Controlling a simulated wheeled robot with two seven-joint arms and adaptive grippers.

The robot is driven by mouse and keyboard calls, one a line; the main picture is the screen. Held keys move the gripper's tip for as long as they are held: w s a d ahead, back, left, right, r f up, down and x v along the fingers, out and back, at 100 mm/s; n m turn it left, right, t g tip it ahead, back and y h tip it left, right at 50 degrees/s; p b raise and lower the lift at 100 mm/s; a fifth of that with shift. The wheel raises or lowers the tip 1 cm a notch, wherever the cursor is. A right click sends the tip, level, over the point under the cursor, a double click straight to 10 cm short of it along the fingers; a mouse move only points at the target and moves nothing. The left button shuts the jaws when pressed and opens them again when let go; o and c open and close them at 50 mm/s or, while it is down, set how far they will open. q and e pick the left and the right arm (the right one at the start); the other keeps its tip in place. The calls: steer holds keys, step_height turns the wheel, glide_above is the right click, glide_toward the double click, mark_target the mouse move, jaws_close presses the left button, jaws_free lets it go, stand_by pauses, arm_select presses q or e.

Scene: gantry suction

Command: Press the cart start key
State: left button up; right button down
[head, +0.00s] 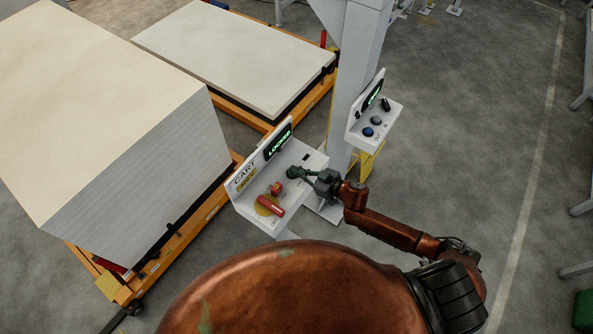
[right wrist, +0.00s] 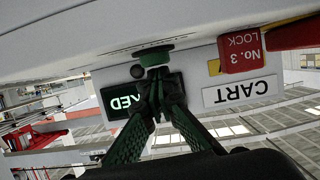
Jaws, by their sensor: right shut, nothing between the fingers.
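The white cart control box (head: 246,200) carries a CART label (head: 244,175) and a lit display reading LOCKED (head: 279,144). A round green key (right wrist: 153,56) shows on its panel in the right wrist view, which sees the box upside down. My right gripper (head: 298,173) is shut and empty, over the right part of the panel. In the right wrist view its fingertips (right wrist: 157,78) are right at the green key and overlap its edge; I cannot tell whether they touch it. My left gripper is not in view.
A red handle (head: 270,206) on a yellow disc and a red No. 3 lock (right wrist: 240,52) are on the same panel. A second control box (head: 374,122) stands behind, by a grey post (head: 358,60). Stacked boards (head: 125,140) on an orange cart are at left.

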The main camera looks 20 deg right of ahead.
steer(key=shift+s+f+b, duration=0.1)
steer(key=shift+f+b, duration=0.3)
steer(key=shift+f, duration=0.5)
steer(key=shift+s+d+f, duration=0.1)
steer(key=shift+s+f, duration=0.05)
steer(key=shift+f, duration=0.25)
steer(key=shift+r+p, duration=0.5)
steer(key=shift+p, duration=0.15)
steer(key=r+p, duration=0.1)
steer(key=r, duration=0.1)
steer(key=r+p, duration=0.2)
steer(key=shift+w+a+p, duration=0.2)
steer(key=shift+p, duration=0.1)
steer(key=b+v, duration=0.3)
steer(key=v, duration=0.6)
steer(key=shift+s+d+r, duration=0.2)
steer(key=shift+s+d, duration=0.05)
